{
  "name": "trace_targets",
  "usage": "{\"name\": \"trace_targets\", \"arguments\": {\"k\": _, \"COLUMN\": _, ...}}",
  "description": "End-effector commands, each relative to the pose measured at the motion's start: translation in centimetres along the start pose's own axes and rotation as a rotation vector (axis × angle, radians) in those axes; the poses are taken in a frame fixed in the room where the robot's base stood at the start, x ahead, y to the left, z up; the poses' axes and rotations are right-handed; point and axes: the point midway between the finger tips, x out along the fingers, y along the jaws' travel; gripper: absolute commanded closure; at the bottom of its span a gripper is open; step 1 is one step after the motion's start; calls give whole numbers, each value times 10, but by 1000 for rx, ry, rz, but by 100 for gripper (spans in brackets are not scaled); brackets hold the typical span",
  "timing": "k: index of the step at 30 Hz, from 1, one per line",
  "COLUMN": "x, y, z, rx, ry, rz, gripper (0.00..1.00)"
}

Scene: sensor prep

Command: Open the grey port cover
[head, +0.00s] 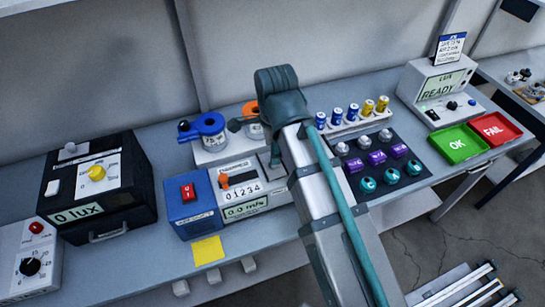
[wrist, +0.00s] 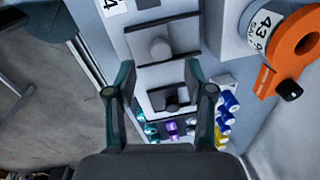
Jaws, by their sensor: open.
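A grey square plate with a round grey knob (wrist: 160,48), which looks like the port cover, is on the light grey panel in the wrist view. My gripper (wrist: 159,80) is open and empty. Its two teal fingers reach over the panel, one on each side of these fittings in the picture. I cannot tell how far the fingertips are from the panel. In the head view my arm hides most of this area.
The counter device (head: 240,190) stands left of my arm, beside a blue box (head: 193,213) with a red switch. Blue and orange spools (head: 203,128) stand behind it.

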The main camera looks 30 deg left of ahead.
Motion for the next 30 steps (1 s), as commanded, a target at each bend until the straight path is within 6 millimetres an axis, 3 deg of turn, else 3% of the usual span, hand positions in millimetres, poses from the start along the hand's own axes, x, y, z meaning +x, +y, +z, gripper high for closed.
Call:
{"name": "trace_targets", "arguments": {"k": 12, "x": 49, "y": 0, "z": 0, "rx": 0, "ry": 0, "rz": 1, "gripper": 47}}
{"name": "trace_targets", "arguments": {"k": 26, "x": 58, "y": 0, "z": 0, "rx": 0, "ry": 0, "rz": -1, "gripper": 47}}
{"name": "trace_targets", "arguments": {"k": 30, "x": 58, "y": 0, "z": 0, "rx": 0, "ry": 0, "rz": -1, "gripper": 67}}
